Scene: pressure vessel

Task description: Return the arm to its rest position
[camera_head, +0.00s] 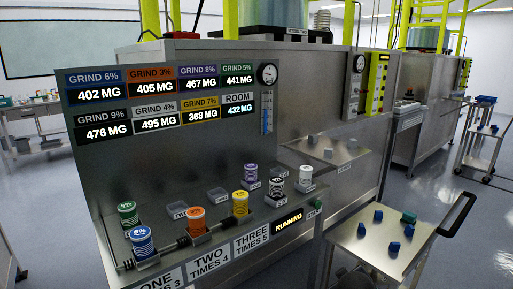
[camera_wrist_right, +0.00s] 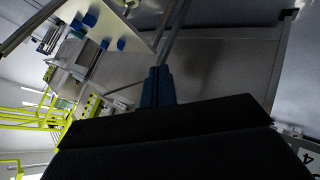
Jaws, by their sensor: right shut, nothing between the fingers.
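Neither of my arms nor grippers shows in the head view. In the right wrist view my right gripper (camera_wrist_right: 158,88) shows as two dark fingers pressed together, shut and empty. It hangs in front of a grey metal panel (camera_wrist_right: 225,65) and touches nothing that I can see. My left gripper is not in view. In the head view the machine's shelf (camera_head: 190,262) holds several coloured jars, among them a blue jar (camera_head: 141,243), a green jar (camera_head: 128,214), an orange jar (camera_head: 196,221) and a yellow jar (camera_head: 240,203). A yellow sign reads RUNNING (camera_head: 288,227).
A metal cart (camera_head: 350,236) with several small blue blocks and a black handle (camera_head: 458,214) stands at the right. A panel (camera_head: 165,105) of weight readouts rises behind the jars. A second machine (camera_head: 424,105) stands behind. The floor (camera_head: 480,250) right of the cart is clear.

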